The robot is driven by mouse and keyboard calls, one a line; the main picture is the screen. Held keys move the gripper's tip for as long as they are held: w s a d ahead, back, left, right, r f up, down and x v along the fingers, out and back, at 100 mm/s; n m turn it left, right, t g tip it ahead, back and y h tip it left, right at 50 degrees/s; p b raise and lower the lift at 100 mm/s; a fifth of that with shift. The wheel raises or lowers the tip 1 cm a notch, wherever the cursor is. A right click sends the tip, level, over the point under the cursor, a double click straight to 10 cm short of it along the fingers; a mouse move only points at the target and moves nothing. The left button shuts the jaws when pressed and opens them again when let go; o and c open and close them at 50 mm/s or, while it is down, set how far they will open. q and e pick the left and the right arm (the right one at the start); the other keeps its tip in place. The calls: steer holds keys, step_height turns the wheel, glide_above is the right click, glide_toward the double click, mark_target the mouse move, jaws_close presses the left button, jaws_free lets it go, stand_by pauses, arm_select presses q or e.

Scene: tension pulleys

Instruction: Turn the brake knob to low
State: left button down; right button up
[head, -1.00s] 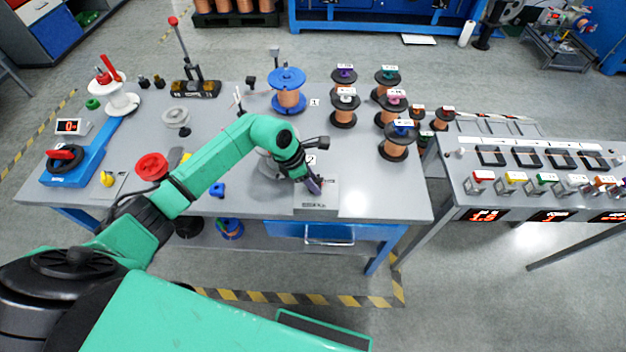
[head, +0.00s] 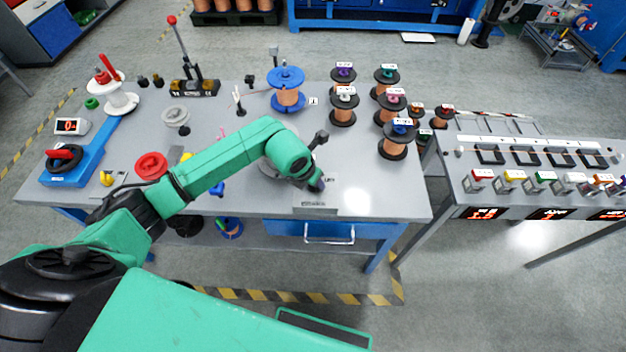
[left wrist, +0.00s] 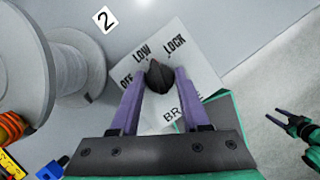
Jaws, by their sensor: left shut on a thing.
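My left gripper (head: 318,186) is over the brake panel (head: 316,207) at the front edge of the table. In the left wrist view its purple fingers (left wrist: 159,82) are shut on the black brake knob (left wrist: 160,77). The white panel (left wrist: 205,82) carries the words OFF, LOW, LOCK and BRAKE. The knob's narrow end points up toward LOW, though its exact angle is hard to tell. In the head view the knob is hidden by my gripper.
A grey spool (left wrist: 78,70) stands beside the panel, near a label 2 (left wrist: 103,18). Several copper spools (head: 394,140) stand at the table's right. A blue tension unit (head: 85,160) is at the left. The floor in front is clear.

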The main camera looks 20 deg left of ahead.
arm_select(q)
steer(key=shift+d+n+y+b, duration=0.1)
steer(key=shift+n+y+b, duration=0.45)
steer(key=shift+n, duration=1.05)
steer(key=shift+c, duration=1.9)
jaws_free()
steer(key=b+v, duration=0.2)
steer(key=v, duration=1.2)
steer(key=shift+s+r, duration=0.25)
steer(key=shift+s, duration=0.1)
steer(key=shift+d, duration=0.2)
